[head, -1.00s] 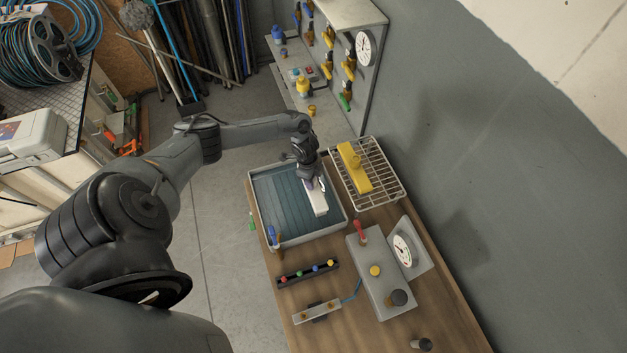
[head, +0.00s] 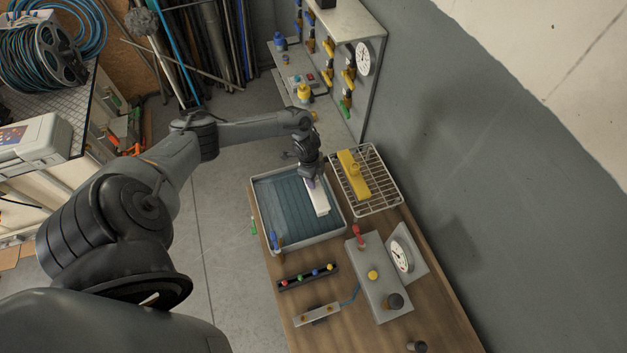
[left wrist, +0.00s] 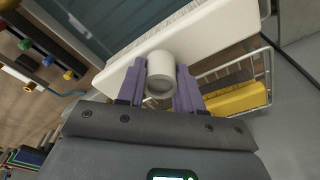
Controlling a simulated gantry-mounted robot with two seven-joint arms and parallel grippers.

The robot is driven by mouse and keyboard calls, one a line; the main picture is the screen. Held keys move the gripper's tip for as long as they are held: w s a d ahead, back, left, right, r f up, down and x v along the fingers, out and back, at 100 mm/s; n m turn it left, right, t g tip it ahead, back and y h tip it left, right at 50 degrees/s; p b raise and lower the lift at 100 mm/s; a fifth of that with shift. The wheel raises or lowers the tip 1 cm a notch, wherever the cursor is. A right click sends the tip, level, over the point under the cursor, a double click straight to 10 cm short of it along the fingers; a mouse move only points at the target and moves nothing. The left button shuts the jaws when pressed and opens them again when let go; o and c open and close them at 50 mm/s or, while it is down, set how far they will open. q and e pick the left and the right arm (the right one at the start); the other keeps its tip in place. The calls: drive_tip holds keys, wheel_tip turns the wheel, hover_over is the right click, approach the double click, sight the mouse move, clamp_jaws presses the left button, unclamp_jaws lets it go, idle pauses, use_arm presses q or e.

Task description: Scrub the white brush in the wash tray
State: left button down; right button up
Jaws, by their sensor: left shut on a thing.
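The white brush (head: 316,201) is a long white block with a round white knob (left wrist: 160,72), seen in the left wrist view. My left gripper (head: 312,180) has purple fingers, which sit on either side of the knob in the left wrist view (left wrist: 163,88). It is shut on the brush. The brush is over the right part of the grey-rimmed wash tray (head: 312,241), which has a blue-green ribbed inside. I cannot tell whether the brush touches the tray floor. My right gripper is not in view.
A wire rack (head: 387,206) holding a yellow brush (head: 353,176) stands right of the tray. Nearer are a strip with coloured knobs (head: 307,276) and a grey box (head: 376,284) with a dial (head: 402,254). A shelf unit (head: 352,17) stands behind the table against the wall.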

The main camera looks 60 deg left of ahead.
use_arm(q)
drive_tip(key=shift+r, duration=5.25)
